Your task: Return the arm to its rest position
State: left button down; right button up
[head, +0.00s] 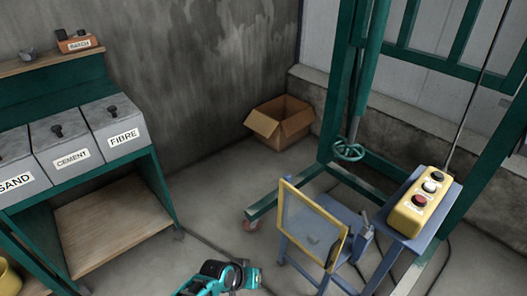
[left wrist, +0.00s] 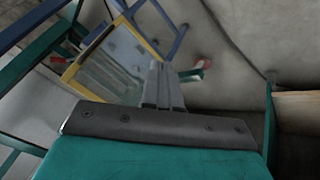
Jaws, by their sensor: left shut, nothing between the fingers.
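My left gripper (head: 252,277) is at the bottom middle of the head view, low over the floor, with part of my teal and black arm beside it. In the left wrist view its grey fingers (left wrist: 162,80) are together with nothing between them. It is apart from the yellow-framed panel to its right. My right gripper is in neither view. The task names no other object.
A yellow-framed panel (head: 312,229) stands on a blue stand. A yellow button box (head: 423,202) sits further right. A green shelf with SAND, CEMENT and FIBRE bins (head: 117,126) stands left. An open cardboard box (head: 280,122) lies behind.

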pick_arm(q)
jog(key=a+y, duration=0.7)
jog(key=a, duration=3.3)
jog(key=s+d+r+m+t+h, duration=0.2)
jog(key=s+d+r+m+t, duration=0.1)
jog(key=s+d, duration=0.5)
jog(key=s+d+r+m+t+h, duration=0.25)
jog(key=s+d+r, duration=0.35)
jog(key=r, duration=0.4)
jog(key=w+d+n, duration=0.1)
jog(key=d+n, duration=0.3)
jog(key=d, duration=0.7)
jog(key=shift+d+f+t, duration=0.2)
jog(key=shift+f+t, duration=0.05)
jog(key=shift+t, duration=0.2)
jog(key=shift+n, duration=0.25)
